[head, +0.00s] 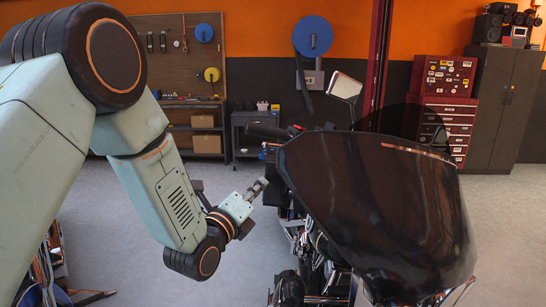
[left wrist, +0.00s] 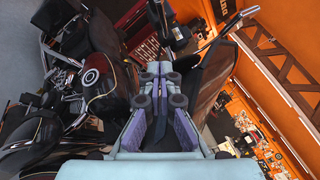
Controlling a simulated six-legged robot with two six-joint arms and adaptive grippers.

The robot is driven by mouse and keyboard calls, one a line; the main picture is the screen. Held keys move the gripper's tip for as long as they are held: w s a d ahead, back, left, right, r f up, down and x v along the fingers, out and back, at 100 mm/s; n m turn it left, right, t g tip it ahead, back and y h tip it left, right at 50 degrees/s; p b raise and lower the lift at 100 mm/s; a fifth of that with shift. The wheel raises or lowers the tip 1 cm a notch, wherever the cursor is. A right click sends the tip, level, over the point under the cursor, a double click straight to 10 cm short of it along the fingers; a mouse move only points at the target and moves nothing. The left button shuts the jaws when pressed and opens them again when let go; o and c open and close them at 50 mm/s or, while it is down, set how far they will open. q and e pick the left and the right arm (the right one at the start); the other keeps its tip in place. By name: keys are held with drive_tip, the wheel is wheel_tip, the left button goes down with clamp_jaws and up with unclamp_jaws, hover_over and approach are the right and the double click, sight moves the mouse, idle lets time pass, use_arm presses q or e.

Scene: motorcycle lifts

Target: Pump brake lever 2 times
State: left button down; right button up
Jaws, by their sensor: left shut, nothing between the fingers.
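The motorcycle (head: 380,210) stands at the centre right of the head view, its dark fairing facing me. Its black handlebar grip (head: 268,132) sticks out to the left below a mirror (head: 345,86). I cannot clearly pick out the brake lever from the dark parts near the grip. My left gripper (head: 259,187) is beside the motorcycle's left side in the picture, lower than the grip. In the left wrist view the left gripper (left wrist: 158,72) has its fingers together, with nothing held. My right gripper does not show.
A tool cart (head: 250,140) and a pegboard bench (head: 180,60) stand behind at the left. A red tool chest (head: 447,110) and a dark cabinet (head: 505,110) stand behind at the right. Grey floor (head: 110,220) lies open between. More motorcycles show in the left wrist view (left wrist: 90,85).

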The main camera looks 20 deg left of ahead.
sight(267, 146)
use_arm(q)
drive_tip(key=w+a+r, duration=0.1)
drive_tip(key=w, duration=0.4)
drive_tip(key=w+a+r, duration=0.1)
drive_tip(key=w, duration=0.4)
drive_tip(key=w+a+r, duration=0.1)
drive_tip(key=w+r, duration=0.1)
drive_tip(key=w, duration=0.3)
drive_tip(key=shift+w+r+b, duration=0.1)
drive_tip(key=shift+w+b, duration=0.05)
drive_tip(key=shift+b, duration=0.25)
drive_tip(key=shift+r, duration=0.1)
idle(0.3)
drive_tip(key=shift+r, duration=0.1)
idle(0.4)
